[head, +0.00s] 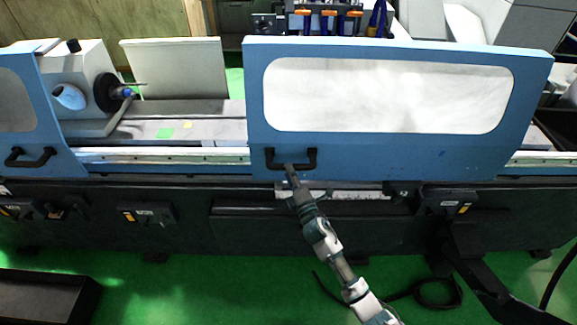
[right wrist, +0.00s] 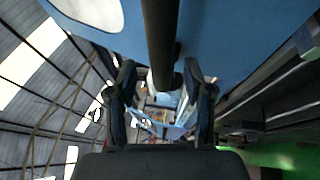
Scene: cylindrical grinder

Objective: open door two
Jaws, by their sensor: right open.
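The large blue sliding door (head: 400,150) with a wide window is at the middle right of the grinder in the head view. Its black bar handle (head: 308,160) is at its lower left. My right gripper (head: 291,170) is at this handle, in front of its middle. In the right wrist view the gripper (right wrist: 162,95) is open, with one finger on each side of the dark handle bar (right wrist: 160,40). I cannot tell whether either finger touches the bar. A second blue door (head: 20,110) with its own black handle (head: 30,157) is at the far left. My left gripper is out of view.
Between the doors, the opening shows the grinder's wheel head (head: 106,92) and bed. A metal rail (head: 165,156) runs below the doors. A dark box (head: 45,297) stands on the green floor at lower left. A black cable (head: 435,292) lies at lower right.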

